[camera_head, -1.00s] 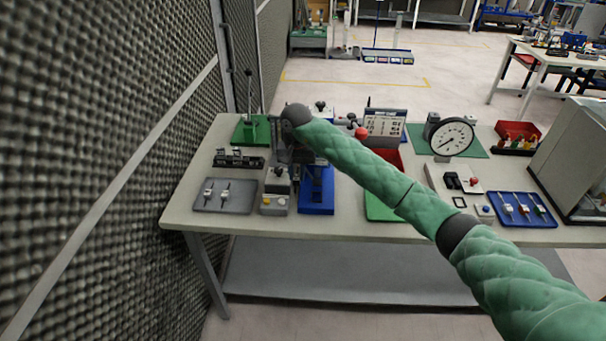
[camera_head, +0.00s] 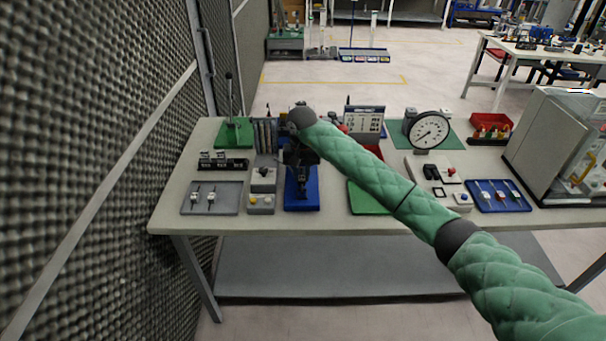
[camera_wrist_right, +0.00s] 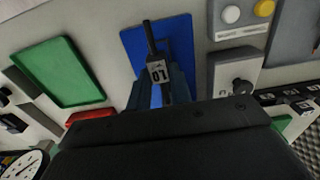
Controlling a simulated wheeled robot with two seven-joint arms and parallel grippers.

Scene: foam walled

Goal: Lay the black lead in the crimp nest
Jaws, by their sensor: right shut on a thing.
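My right gripper (camera_head: 303,190) points down over the blue base (camera_head: 316,202) near the table's front. In the right wrist view, its fingers (camera_wrist_right: 162,86) are shut on a black lead (camera_wrist_right: 149,36) with a pale printed tag (camera_wrist_right: 158,72). The lead lies over the blue base (camera_wrist_right: 182,36), which shows behind it. I cannot tell whether the lead touches the base. The crimp nest cannot be made out; my gripper and wrist cover much of the blue base. My left gripper is not in view.
A grey tray (camera_head: 228,205) with two small leads lies at the left. A grey box with buttons (camera_head: 262,203) stands close beside the blue base. A green tray (camera_head: 366,202) lies to the right. A lever stand (camera_head: 232,130) and dial gauge (camera_head: 430,130) stand farther back.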

